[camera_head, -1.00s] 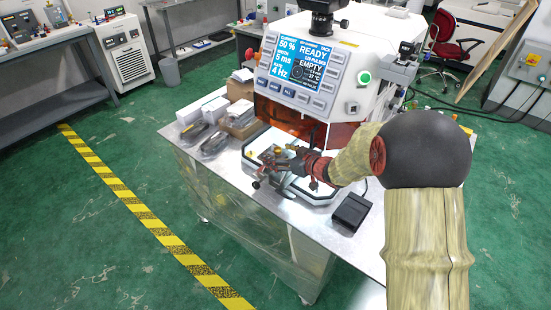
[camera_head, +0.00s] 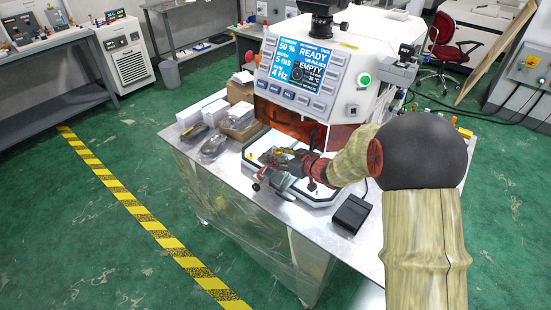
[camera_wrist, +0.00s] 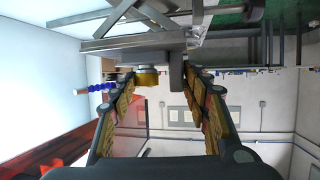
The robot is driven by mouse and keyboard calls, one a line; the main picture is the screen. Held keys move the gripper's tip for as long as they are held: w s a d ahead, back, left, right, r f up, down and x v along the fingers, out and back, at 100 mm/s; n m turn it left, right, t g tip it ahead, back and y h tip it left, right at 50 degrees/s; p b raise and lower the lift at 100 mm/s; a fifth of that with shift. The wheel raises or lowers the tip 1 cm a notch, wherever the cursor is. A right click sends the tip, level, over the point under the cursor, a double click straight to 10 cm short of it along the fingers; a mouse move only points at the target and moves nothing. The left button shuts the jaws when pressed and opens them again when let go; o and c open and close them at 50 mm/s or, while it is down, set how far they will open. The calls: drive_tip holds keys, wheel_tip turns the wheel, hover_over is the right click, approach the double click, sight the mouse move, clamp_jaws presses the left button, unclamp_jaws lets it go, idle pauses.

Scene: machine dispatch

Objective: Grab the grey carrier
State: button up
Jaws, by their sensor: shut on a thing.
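The grey carrier (camera_head: 280,187) shows in the head view as a grey metal piece just below my gripper (camera_head: 277,161), above the white tray with a dark rim (camera_head: 322,196). In the wrist view the grey carrier (camera_wrist: 135,44) spans the top of the picture, with a flat bar and slanted struts. My gripper (camera_wrist: 160,82) has its two yellow-padded fingers on either side of a dark upright part of the carrier. The fingers are shut on it. The exact contact is partly hidden, and I cannot tell whether the carrier touches the tray.
The white machine (camera_head: 345,62) with a lit screen and orange window stands right behind. Cardboard and white boxes (camera_head: 202,107) and dark packets sit at the left of the metal table (camera_head: 296,228). A black pedal-like box (camera_head: 351,213) lies to the right of the tray.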

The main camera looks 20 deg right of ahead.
drive_tip(key=c, duration=0.4)
drive_tip(key=shift+c, duration=0.3)
drive_tip(key=shift+r, duration=0.1)
